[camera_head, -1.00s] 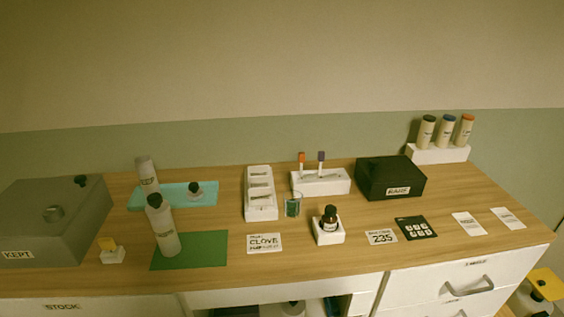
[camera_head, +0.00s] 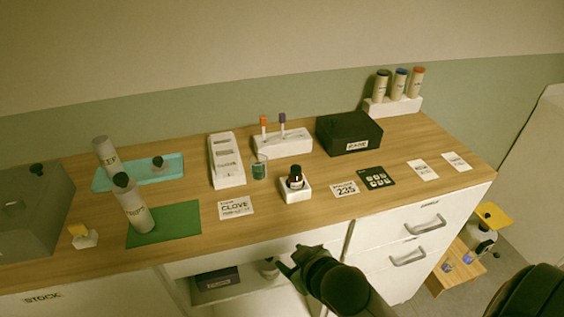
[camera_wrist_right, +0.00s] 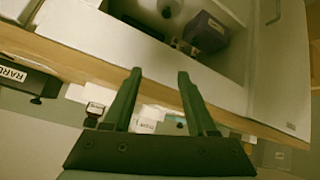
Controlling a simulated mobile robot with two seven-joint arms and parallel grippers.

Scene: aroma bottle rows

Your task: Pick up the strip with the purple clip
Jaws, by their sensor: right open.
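The strip with the purple clip (camera_head: 282,122) stands upright in the white holder block (camera_head: 288,145) toward the back of the bench. A strip with an orange clip (camera_head: 263,126) stands in the same block to its left. My right gripper (camera_head: 286,262) is low at the bench's front side, well apart from the strips. In the right wrist view its two green fingers (camera_wrist_right: 160,80) are spread and nothing is between them. I cannot make out the strips in that view. My left gripper is out of view.
A dark bottle (camera_head: 295,177) in a white stand and a small glass beaker (camera_head: 259,169) stand in front of the holder block. A white slotted tray (camera_head: 227,175) is left of it, a black box (camera_head: 349,132) right. An open compartment (camera_head: 238,294) lies below the bench top.

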